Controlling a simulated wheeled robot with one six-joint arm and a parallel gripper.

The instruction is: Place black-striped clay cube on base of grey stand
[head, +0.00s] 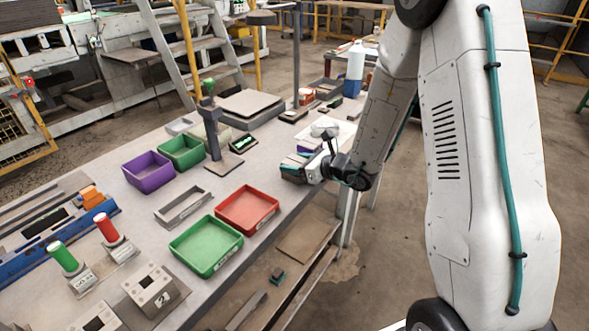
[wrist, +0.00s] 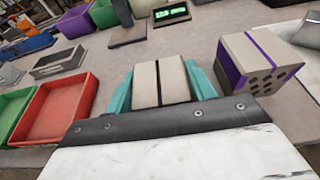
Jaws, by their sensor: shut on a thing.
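The black-striped clay cube (wrist: 160,84) is pale beige with a dark line down its middle. My gripper (wrist: 162,82) is shut on it, a teal finger on each side. In the head view my gripper (head: 297,171) is at the bench's right edge, and the cube is hard to make out there. A grey stand (head: 211,128) with an upright post and flat base (head: 222,165) is left of my gripper, apart from it. Its base also shows in the wrist view (wrist: 127,35), ahead and left of the held cube, with nothing on it.
A purple-striped holed brick (wrist: 258,62) sits close right of my gripper. A digital readout (head: 243,143) lies beside the stand. Red (head: 248,208), green (head: 206,245) and purple (head: 148,171) trays are on the left. Another post (head: 296,60) stands farther back. Bench between gripper and stand is clear.

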